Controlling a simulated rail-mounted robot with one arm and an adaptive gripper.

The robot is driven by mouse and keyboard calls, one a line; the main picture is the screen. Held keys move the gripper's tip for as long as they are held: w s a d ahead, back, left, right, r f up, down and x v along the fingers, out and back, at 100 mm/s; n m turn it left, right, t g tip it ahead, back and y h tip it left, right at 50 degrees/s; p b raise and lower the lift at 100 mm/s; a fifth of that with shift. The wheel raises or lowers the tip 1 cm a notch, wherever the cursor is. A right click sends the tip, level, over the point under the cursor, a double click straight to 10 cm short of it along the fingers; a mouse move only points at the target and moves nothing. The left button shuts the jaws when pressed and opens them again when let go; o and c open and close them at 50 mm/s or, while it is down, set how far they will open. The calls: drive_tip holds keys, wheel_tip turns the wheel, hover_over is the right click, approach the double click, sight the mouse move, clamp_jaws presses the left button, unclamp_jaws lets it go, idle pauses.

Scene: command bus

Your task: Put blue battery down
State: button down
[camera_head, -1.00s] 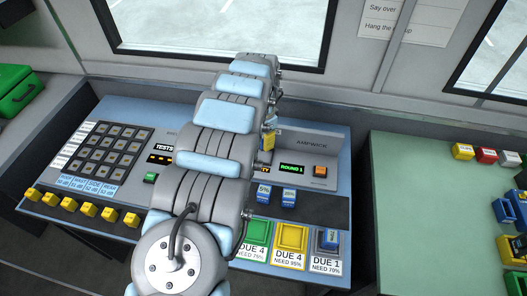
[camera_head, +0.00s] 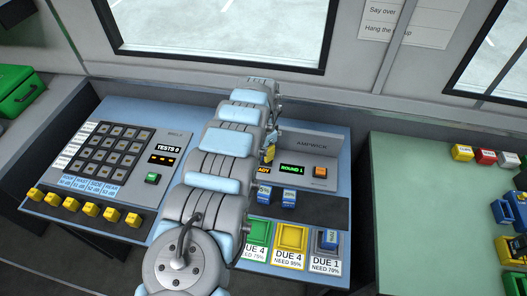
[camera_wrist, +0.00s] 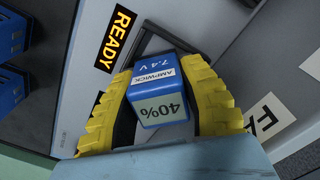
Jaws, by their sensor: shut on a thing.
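My gripper (camera_wrist: 163,95) has its yellow fingers on both sides of a blue battery (camera_wrist: 158,80) in the wrist view. The battery's label reads AMPWICK 7.4 V and 40%. It is held near the grey panel with the lit READY display (camera_wrist: 118,38). In the head view my arm hides much of the gripper; a yellow finger (camera_head: 269,154) shows left of the ROUND 1 display. I cannot tell whether the held battery touches anything. Two blue batteries (camera_head: 264,193) (camera_head: 289,197) stand on the dark strip, and another (camera_head: 329,239) sits in the grey DUE 1 tray.
The green (camera_head: 257,232) and yellow (camera_head: 290,238) trays, both marked DUE 4, stand left of the DUE 1 tray. An orange button (camera_head: 320,172) is on the AMPWICK panel. A green table (camera_head: 420,210) at right holds several coloured objects. The dark strip's right part is clear.

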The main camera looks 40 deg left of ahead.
drive_tip(key=shift+f, duration=0.15)
drive_tip(key=c, duration=0.7)
unclamp_jaws()
drive_tip(key=shift+r, duration=6.2)
